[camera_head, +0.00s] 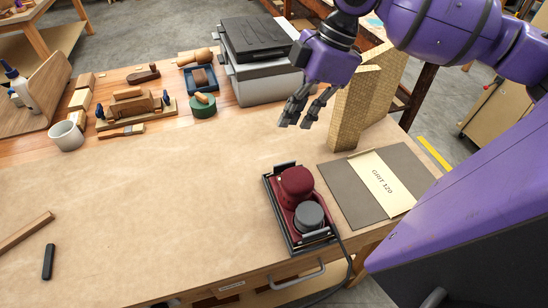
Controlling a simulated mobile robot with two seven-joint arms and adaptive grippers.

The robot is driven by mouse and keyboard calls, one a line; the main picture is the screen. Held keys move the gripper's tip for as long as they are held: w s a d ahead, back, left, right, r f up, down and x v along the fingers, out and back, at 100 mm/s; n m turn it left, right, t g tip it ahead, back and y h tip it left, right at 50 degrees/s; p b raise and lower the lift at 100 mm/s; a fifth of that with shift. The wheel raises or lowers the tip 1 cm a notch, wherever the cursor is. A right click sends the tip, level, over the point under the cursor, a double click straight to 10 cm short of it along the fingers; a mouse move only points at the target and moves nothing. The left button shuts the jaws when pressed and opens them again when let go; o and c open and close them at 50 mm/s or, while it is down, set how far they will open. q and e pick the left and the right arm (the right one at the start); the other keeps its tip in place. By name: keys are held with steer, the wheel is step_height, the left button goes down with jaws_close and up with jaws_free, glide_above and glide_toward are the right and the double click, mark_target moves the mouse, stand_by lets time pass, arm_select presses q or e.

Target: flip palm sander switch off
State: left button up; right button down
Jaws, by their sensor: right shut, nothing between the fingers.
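The palm sander (295,184) sits on the workbench near its front right, in a dark tray-like base. It has a dark red rounded body and a grey round part at the near end. Its switch is too small to make out. My right gripper (296,123) hangs above the bench, behind the sander and clear of it. Its dark fingers point down, shut with nothing held. My left gripper is not in view.
Sandpaper with a "GRIT 120" label (376,186) lies right of the sander. Tan upright blocks (348,112) stand beside my right gripper. A grey printer-like box (262,80) is behind. A cord (347,260) runs off the front edge. The bench's middle (170,210) is clear.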

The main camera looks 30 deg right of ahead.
steer(key=x, duration=0.6)
steer(key=b+x, duration=0.1)
steer(key=x, duration=0.5)
steer(key=shift+d+f, duration=0.1)
steer(key=shift+f, duration=0.4)
steer(key=shift+w+f, duration=0.1)
steer(key=shift+f, duration=0.45)
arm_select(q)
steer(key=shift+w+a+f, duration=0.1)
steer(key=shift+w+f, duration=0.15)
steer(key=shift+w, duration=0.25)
arm_select(e)
steer(key=shift+a+f+h, duration=0.35)
steer(key=shift+a+h, duration=0.05)
steer(key=shift+w+f, duration=0.1)
steer(key=shift+f, duration=0.1)
